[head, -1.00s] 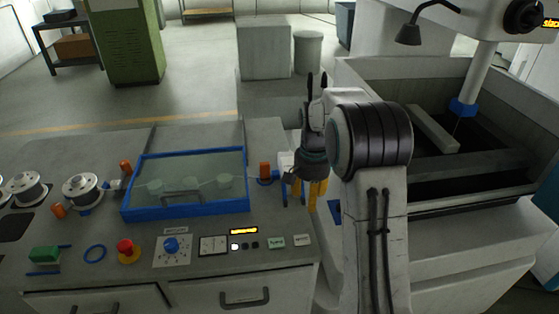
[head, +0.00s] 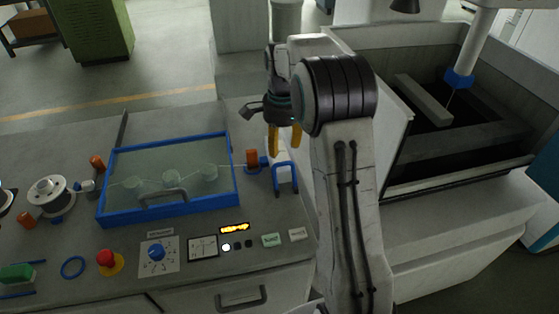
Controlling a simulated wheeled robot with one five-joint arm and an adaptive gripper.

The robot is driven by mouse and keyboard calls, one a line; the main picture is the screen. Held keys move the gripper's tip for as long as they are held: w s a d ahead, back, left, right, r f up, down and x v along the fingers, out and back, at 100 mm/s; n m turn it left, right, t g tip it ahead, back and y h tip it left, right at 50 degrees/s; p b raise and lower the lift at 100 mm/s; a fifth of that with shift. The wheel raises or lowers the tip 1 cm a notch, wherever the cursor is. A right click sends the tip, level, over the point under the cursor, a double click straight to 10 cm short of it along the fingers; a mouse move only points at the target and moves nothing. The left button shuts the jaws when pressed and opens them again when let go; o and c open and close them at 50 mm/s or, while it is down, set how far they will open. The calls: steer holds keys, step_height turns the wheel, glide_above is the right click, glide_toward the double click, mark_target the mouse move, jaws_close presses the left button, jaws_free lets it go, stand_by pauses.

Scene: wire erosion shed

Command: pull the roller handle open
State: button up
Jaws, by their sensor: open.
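A blue U-shaped handle (head: 294,180) sits on a small white block (head: 283,174) at the right end of the console. An orange roller (head: 252,157) with a blue base stands just left of it. I take the blue handle to be the roller handle. My gripper (head: 285,149) hangs with its yellow fingers pointing down, apart and empty, just above and behind the handle in the picture. I cannot tell how much height lies between the fingertips and the handle. The fingers hide part of the white block's back.
A blue-framed clear cover (head: 168,215) with a grey handle lies left of the roller. Knobs, buttons and a red emergency stop (head: 108,259) line the console's front. A machine tank (head: 460,186) stands on the right, behind my arm. The floor beyond the console is mostly open.

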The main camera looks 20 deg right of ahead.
mark_target(281, 165)
steer(key=shift+s+f+m+p, duration=0.15)
steer(key=shift+f+m, duration=0.5)
steer(key=shift+f, duration=0.6)
steer(key=shift+w+f+m+p, duration=0.1)
steer(key=shift+f+m, duration=0.5)
steer(key=shift+f, duration=0.65)
steer(key=shift+s+f+m+p, duration=0.15)
steer(key=shift+f+m, duration=0.5)
steer(key=shift+f, duration=0.6)
steer(key=shift+w, duration=0.1)
steer(key=c, duration=0.9)
jaws_close()
